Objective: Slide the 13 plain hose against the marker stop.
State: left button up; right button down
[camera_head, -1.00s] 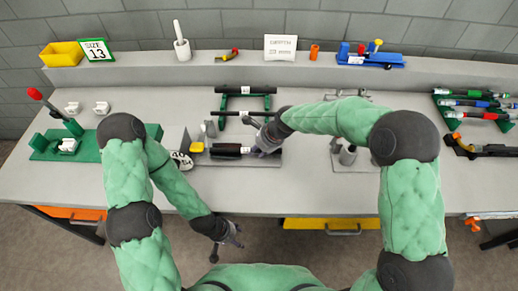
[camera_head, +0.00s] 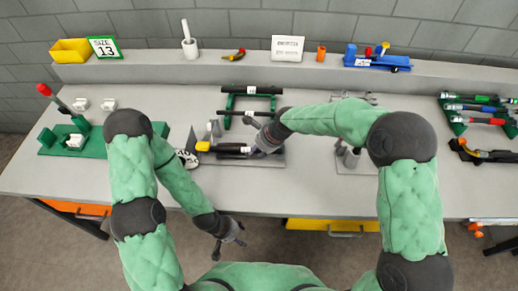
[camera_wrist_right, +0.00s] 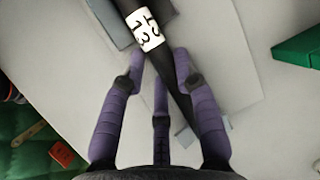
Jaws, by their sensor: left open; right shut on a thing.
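A black hose with a white band marked 13 (camera_wrist_right: 148,31) shows in the right wrist view. It runs between the fingers of my right gripper (camera_wrist_right: 160,85), which is shut on it. In the head view the hose (camera_head: 230,149) lies along a grey fixture, and my right gripper (camera_head: 262,143) is at its right end. I cannot tell whether hose and block touch. My left gripper (camera_head: 229,239) is open and empty, in front of the table edge.
A green rack with black hoses (camera_head: 250,90) stands behind the fixture. A green tool stand (camera_head: 85,135) is at the left, a grey stand (camera_head: 350,155) at the right. A size 13 sign (camera_head: 104,48) and yellow bin (camera_head: 72,50) are on the shelf. More tools are far right.

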jog(key=shift+a, duration=0.4)
jog(key=c, duration=0.9)
grip_release()
jog(key=shift+o, duration=0.2)
jog(key=v, duration=1.2)
